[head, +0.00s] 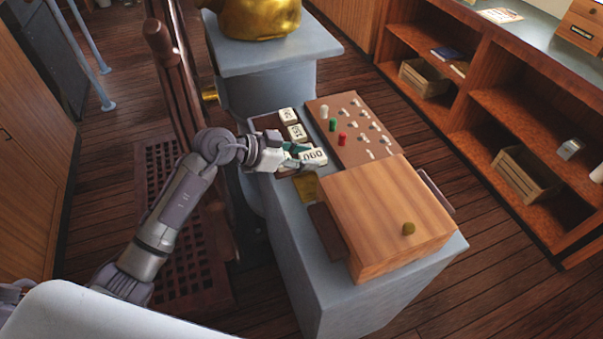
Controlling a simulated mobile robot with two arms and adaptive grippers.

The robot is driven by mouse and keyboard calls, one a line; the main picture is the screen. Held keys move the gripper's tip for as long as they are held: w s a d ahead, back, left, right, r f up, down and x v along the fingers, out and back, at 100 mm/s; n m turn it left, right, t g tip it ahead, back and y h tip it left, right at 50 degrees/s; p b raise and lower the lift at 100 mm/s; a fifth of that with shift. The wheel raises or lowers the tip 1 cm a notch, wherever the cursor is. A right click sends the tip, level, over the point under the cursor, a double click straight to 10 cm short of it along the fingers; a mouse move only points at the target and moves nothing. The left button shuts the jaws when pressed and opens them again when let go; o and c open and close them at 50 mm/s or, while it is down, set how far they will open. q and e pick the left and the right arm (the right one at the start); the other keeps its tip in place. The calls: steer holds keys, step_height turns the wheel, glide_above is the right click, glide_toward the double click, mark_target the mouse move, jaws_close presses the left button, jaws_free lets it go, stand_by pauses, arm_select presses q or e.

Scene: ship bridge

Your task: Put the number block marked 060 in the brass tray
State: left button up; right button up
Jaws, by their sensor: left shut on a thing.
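The number block marked 060 (314,156) is white with dark digits. My left gripper (299,154) is shut on it and holds it over the grey pedestal, between the wooden box and the dark block rack. A small brass-coloured surface (306,188), which looks like the brass tray, lies just below and left of the held block, beside the wooden box. It is partly hidden, and I see nothing on its visible part. My right gripper is not in view.
Other number blocks (295,132) sit in a dark rack (265,122). A brown pegboard (352,126) with coloured pegs lies to the right. A ship's wheel (172,60) stands close on the left.

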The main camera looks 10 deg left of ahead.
mark_target(301, 189)
arm_select(q)
steer(key=shift+s+a+f, duration=0.15)
steer(key=shift+s+f, duration=0.45)
steer(key=shift+s, duration=0.35)
steer(key=shift+f, duration=2.1)
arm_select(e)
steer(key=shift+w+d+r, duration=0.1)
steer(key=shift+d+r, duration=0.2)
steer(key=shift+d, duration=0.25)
arm_select(q)
steer(key=shift+f, duration=0.1)
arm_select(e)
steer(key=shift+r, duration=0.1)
arm_select(q)
steer(key=shift+f+p, duration=0.4)
steer(key=shift+f, duration=0.05)
steer(key=o, duration=0.9)
steer(key=shift+o, duration=0.2)
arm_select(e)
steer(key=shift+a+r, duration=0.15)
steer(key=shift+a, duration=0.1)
